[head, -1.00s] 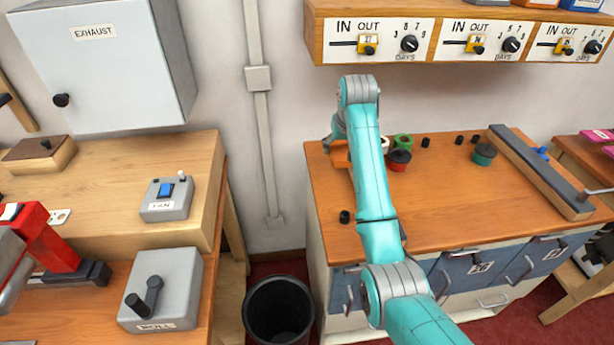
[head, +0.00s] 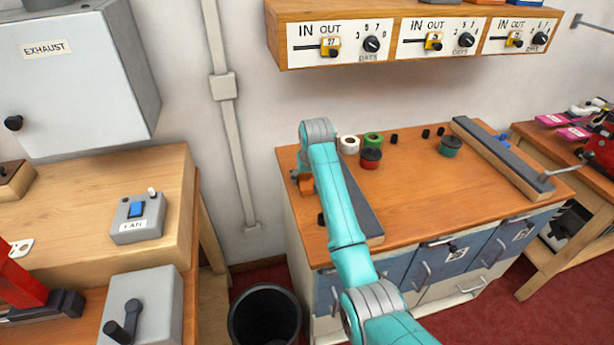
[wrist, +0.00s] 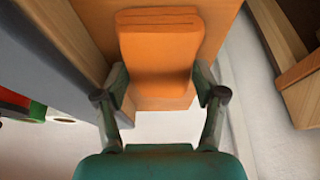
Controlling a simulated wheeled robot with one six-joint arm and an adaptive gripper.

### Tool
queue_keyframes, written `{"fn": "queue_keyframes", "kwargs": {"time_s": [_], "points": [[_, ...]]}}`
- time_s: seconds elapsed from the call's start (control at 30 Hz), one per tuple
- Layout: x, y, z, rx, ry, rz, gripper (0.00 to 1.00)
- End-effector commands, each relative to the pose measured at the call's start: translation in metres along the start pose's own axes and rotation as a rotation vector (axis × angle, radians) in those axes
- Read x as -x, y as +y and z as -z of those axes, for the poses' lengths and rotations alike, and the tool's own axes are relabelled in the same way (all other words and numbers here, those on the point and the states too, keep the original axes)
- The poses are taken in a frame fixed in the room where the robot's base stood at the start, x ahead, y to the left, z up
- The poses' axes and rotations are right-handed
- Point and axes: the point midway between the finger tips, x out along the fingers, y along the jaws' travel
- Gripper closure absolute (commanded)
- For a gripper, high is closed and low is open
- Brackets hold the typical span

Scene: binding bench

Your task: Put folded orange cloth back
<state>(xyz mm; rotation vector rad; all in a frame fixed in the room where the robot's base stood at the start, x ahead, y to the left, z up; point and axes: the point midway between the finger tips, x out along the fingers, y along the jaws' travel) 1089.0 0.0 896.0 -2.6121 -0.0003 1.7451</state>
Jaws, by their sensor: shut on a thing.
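The folded orange cloth (wrist: 157,50) is a thick, layered block between my gripper's two fingers in the wrist view. My gripper (wrist: 160,82) is shut on it, one finger at each side. In the head view a small part of the orange cloth (head: 304,184) shows at the end of my arm, over the left end of the wooden bench top (head: 420,185). My arm hides most of my gripper there. I cannot tell whether the cloth touches the bench.
A long grey-topped bar (head: 362,208) lies beside my arm; another (head: 500,150) lies at the right. White (head: 349,144), green (head: 373,138) and red (head: 370,158) rolls stand near the back. A black bin (head: 265,315) stands on the floor left. The bench middle is clear.

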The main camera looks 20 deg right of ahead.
Motion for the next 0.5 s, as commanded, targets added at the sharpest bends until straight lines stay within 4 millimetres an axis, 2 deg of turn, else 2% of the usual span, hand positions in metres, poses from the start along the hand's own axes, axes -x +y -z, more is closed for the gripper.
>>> {"fn": "queue_keyframes", "kwargs": {"time_s": [0.27,0.3,0.33,0.5], "points": [[-0.0016,0.0000,-0.0006,0.000,0.000,0.000,0.58],[-0.0022,0.0000,-0.0008,0.000,0.000,0.000,0.28],[-0.0019,0.0000,-0.0006,0.000,0.001,0.000,0.20],[-0.0018,0.0000,-0.0005,0.000,0.001,0.000,0.20]]}}
